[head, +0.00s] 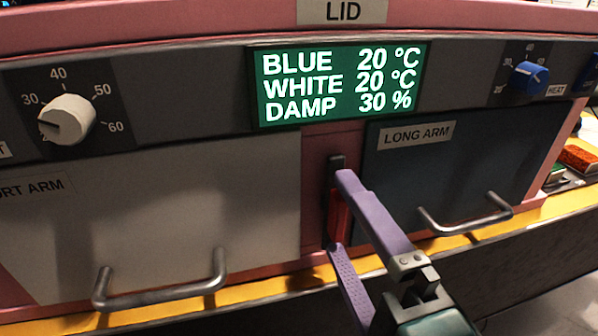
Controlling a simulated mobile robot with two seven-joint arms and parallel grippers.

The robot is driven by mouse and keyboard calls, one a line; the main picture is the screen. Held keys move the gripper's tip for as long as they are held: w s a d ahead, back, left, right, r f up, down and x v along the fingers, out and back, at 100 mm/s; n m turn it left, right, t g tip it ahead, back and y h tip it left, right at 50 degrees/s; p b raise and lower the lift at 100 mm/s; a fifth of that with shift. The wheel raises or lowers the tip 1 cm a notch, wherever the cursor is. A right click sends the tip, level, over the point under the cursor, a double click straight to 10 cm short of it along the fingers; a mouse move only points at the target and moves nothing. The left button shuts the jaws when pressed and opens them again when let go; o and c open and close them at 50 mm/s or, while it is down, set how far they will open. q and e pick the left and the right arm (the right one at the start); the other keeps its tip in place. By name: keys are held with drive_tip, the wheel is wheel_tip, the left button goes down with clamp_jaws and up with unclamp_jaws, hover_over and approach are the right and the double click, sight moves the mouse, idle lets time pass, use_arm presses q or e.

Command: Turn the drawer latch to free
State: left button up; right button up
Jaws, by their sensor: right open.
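The drawer latch (338,217) is a red piece on a dark upright plate, set in the pink strip between the two drawers. My right gripper (341,211) comes in from the lower right with its purple fingers open. One fingertip is at the top of the red piece and the other near its lower end. The fingers partly cover the latch, and I cannot tell whether they touch it. The pale SHORT ARM drawer (150,210) is at left and the dark LONG ARM drawer (460,165) is at right; both look closed. My left gripper is out of view.
Bar handles stick out from the left drawer (160,290) and the right drawer (468,220). Above are a white knob (67,119), a green display (338,84) and a blue knob (528,76). A yellow edge (260,290) runs below the drawers.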

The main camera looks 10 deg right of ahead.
drive_tip(key=s+b, duration=0.1)
drive_tip(key=s, duration=0.9)
drive_tip(key=shift+d, duration=0.15)
